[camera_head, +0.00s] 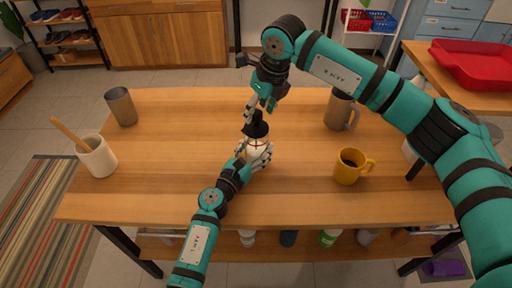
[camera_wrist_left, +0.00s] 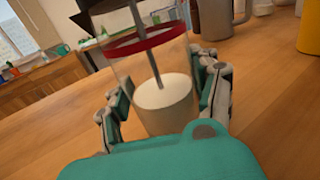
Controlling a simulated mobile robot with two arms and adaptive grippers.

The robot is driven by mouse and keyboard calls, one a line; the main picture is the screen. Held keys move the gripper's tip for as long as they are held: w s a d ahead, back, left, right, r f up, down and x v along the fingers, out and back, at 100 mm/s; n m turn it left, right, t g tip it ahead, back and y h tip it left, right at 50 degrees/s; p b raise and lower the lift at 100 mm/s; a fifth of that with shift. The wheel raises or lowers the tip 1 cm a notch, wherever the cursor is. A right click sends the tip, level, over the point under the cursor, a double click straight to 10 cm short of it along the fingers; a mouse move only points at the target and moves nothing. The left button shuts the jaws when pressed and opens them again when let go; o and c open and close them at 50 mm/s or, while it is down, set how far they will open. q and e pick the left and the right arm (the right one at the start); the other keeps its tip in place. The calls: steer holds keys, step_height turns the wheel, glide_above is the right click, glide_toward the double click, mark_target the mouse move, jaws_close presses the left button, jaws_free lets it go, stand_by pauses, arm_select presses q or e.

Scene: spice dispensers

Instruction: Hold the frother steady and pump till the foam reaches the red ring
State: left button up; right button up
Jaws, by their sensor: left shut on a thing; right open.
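The frother (camera_head: 257,146) stands on the wooden table with a dark lid (camera_head: 255,129) on top. In the left wrist view it is a clear glass (camera_wrist_left: 172,65) with a rod down its middle. White foam (camera_wrist_left: 165,92) fills its lower part, and its top sits clearly below the red ring (camera_wrist_left: 145,41). My left gripper (camera_head: 256,157) is shut around the glass, with fingers on both sides. My right gripper (camera_head: 256,108) is open just above the lid, near its top; I cannot tell whether it touches.
A yellow mug (camera_head: 348,170) with dark contents and a grey mug (camera_head: 338,112) stand to the right. A grey cup (camera_head: 121,108) and a white pot (camera_head: 98,160) with a wooden spoon stand at left. The table between them and the frother is clear.

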steer(key=shift+x, duration=1.3)
steer(key=c, duration=1.1)
